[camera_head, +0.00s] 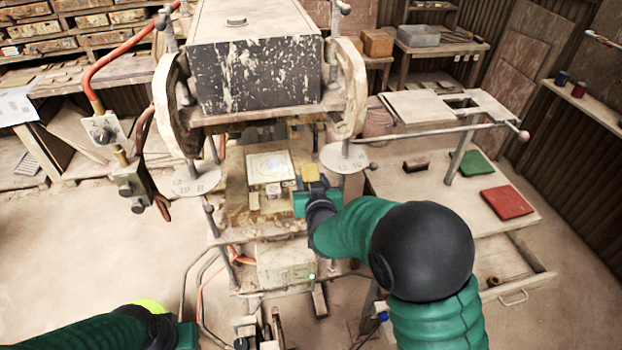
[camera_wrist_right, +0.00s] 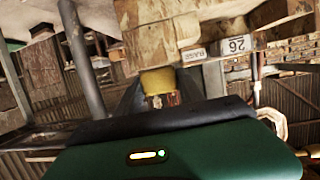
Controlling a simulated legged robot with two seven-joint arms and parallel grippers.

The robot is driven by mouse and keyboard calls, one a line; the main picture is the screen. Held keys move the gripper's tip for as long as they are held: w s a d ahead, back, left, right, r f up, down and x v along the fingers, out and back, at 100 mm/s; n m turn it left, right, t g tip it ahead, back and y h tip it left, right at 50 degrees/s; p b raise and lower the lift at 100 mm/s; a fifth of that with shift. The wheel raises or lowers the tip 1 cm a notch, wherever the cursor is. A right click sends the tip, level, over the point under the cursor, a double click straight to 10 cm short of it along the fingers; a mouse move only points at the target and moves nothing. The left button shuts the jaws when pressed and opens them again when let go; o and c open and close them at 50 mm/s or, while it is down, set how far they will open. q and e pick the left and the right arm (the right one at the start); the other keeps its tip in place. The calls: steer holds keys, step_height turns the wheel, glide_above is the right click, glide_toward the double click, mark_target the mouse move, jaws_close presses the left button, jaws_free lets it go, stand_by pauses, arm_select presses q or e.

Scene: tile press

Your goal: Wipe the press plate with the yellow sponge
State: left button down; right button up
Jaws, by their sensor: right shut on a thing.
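The yellow sponge (camera_head: 310,172) is at the right side of the press opening, in my right gripper (camera_head: 313,186). In the right wrist view the sponge (camera_wrist_right: 157,79) shows between the two fingers of the gripper (camera_wrist_right: 160,92). The press plate (camera_head: 270,167) is the pale square block inside the press, just left of the sponge. I cannot tell whether the sponge touches it. My left arm comes in at the bottom left. Its gripper (camera_head: 240,343) is partly cut off by the lower edge, and its jaws are unclear.
The heavy upper press block (camera_head: 255,75) hangs above the plate, with round side frames (camera_head: 345,88) close by. A wooden table (camera_head: 440,190) at the right carries a green tile (camera_head: 478,163) and a red tile (camera_head: 507,202). Its drawer (camera_head: 515,275) stands open.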

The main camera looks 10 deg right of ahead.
mark_target(308, 171)
steer(key=shift+s, duration=0.25)
steer(key=shift+w, duration=0.1)
steer(key=shift+x, duration=1)
steer(key=shift+w+r, duration=0.1)
steer(key=shift+w, duration=0.1)
steer(key=shift+w+r, duration=0.15)
steer(key=shift+w, duration=1.15)
steer(key=shift+s+a, duration=0.1)
